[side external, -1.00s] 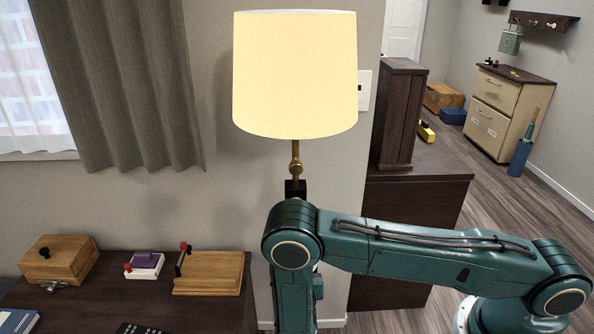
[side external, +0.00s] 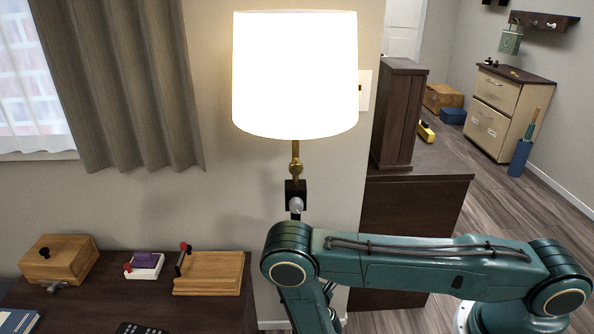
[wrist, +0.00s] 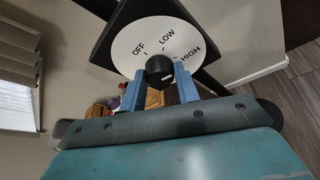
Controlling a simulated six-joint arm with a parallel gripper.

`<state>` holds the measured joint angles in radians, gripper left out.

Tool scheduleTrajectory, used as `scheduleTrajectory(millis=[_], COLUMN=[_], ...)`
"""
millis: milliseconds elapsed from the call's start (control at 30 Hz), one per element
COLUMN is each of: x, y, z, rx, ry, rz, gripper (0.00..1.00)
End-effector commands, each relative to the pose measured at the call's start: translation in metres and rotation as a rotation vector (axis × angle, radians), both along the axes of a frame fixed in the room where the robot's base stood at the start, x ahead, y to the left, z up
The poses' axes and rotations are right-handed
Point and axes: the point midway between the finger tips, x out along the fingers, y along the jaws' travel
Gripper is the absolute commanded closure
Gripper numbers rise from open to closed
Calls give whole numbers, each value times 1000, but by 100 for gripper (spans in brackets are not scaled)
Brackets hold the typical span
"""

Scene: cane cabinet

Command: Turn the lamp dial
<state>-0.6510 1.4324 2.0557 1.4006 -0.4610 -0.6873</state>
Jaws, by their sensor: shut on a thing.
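The lamp dial (wrist: 130,62) is a round white disc marked OFF, LOW and HIGH on a dark block in the wrist view. At its middle is a black knob (wrist: 160,68) with a small white mark; which label it points at is hard to tell. My gripper (wrist: 159,72) has its two blue fingers on either side of the knob, shut on it. In the side view the lamp (side external: 295,80) glows bright white above a brass stem. A dark block (side external: 296,190) with a pale round part sits below the stem. My gripper is hidden there behind my arm.
A dark desk (side external: 110,290) at lower left holds a wooden box (side external: 58,260), a small white device (side external: 145,267) and a wooden board with a lever (side external: 208,272). A dark cabinet (side external: 410,210) stands behind my arm. Open floor lies at right.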

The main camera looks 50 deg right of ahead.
Motion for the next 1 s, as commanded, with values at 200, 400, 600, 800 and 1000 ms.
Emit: scheduleTrajectory(millis=[200, 400, 600, 800, 1000], x=[0, 0, 0, 0, 0], y=[0, 0, 0, 0, 0], z=[0, 0, 0, 0, 0], rx=[38, 48, 48, 48, 48], ry=[-40, -51, -51, -50, -50], rz=[1, 0, 0, 0, 0], gripper=[92, 92, 92, 47, 47])
